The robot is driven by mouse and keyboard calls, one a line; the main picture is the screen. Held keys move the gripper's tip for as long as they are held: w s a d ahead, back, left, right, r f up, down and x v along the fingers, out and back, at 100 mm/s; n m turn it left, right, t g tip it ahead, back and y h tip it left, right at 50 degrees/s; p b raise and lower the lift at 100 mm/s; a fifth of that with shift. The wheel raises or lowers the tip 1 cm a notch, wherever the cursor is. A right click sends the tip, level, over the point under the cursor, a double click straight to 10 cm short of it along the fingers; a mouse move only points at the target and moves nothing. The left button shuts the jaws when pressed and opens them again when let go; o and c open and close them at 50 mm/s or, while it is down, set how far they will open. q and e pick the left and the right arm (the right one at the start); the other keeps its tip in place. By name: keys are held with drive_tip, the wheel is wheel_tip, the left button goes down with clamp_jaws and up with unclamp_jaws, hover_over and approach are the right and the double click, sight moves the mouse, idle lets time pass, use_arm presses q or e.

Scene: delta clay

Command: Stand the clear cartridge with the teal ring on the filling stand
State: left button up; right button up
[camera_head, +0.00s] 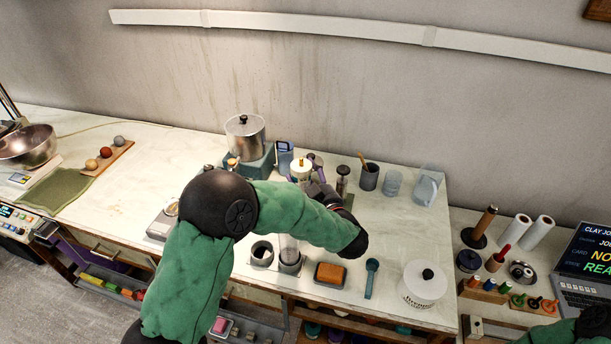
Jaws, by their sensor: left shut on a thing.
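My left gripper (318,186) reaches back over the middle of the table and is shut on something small. My own arm hides most of the fingers, and I cannot make out the held thing. A pale cylinder with an orange top (301,168) shows right at the fingertips; I cannot tell whether it is held or stands behind them. A clear tube (289,247) stands upright in a grey round holder (290,266) below my forearm. No teal ring is visible on it. I cannot tell for sure which thing is the filling stand. My right gripper is out of view.
A steel pot on a teal-grey base (262,161) stands behind my elbow. An orange sponge (330,273) and a white lidded pot (425,284) lie toward the front.

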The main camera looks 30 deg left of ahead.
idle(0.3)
use_arm(q)
drive_tip(key=o, duration=1.7)
drive_tip(key=v, duration=1.2)
